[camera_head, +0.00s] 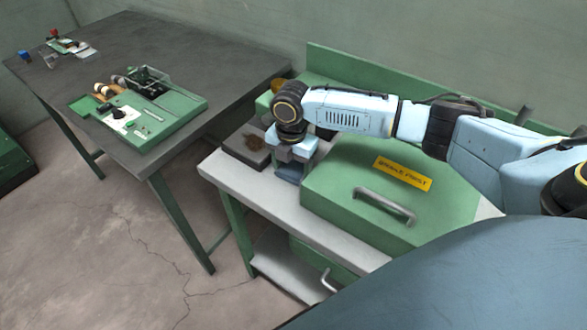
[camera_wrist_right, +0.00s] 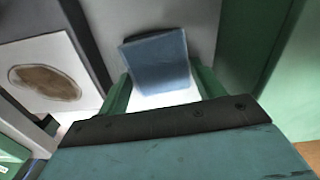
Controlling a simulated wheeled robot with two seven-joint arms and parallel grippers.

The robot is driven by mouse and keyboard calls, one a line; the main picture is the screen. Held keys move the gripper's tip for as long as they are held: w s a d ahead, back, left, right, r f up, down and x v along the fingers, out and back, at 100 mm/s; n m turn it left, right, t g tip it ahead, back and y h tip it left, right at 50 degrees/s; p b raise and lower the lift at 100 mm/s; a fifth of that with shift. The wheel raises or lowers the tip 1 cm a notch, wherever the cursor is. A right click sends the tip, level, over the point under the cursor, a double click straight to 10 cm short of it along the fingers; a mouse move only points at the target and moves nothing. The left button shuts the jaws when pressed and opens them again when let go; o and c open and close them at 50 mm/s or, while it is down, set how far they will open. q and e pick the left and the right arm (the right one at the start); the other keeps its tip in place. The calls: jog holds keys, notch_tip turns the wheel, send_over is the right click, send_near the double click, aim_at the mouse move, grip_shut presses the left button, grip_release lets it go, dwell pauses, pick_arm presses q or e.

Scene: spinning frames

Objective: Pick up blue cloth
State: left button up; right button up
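The blue cloth (camera_head: 287,174) is a small folded blue-grey block on the pale top of the green workbench, beside the green box. In the right wrist view the blue cloth (camera_wrist_right: 158,62) shows between and beyond the two green fingers. My right gripper (camera_head: 290,160) points down just over it and hides part of it in the head view. In the right wrist view the right gripper (camera_wrist_right: 162,88) has its fingers apart, with pale surface showing between cloth and fingers. Whether a finger touches the cloth I cannot tell. My left gripper is out of view.
A green box (camera_head: 340,195) with a handle and yellow label stands close right of the cloth. A dark tray with a brown stain (camera_head: 245,148) lies to its left. A dark table (camera_head: 190,60) at the left holds a green board (camera_head: 170,125) with small parts.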

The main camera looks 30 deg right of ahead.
aim_at(291, 169)
jog(key=c, duration=0.5)
jog(key=shift+r, duration=0.1)
notch_tip(291, 169, up, 10)
jog(key=p, duration=0.1)
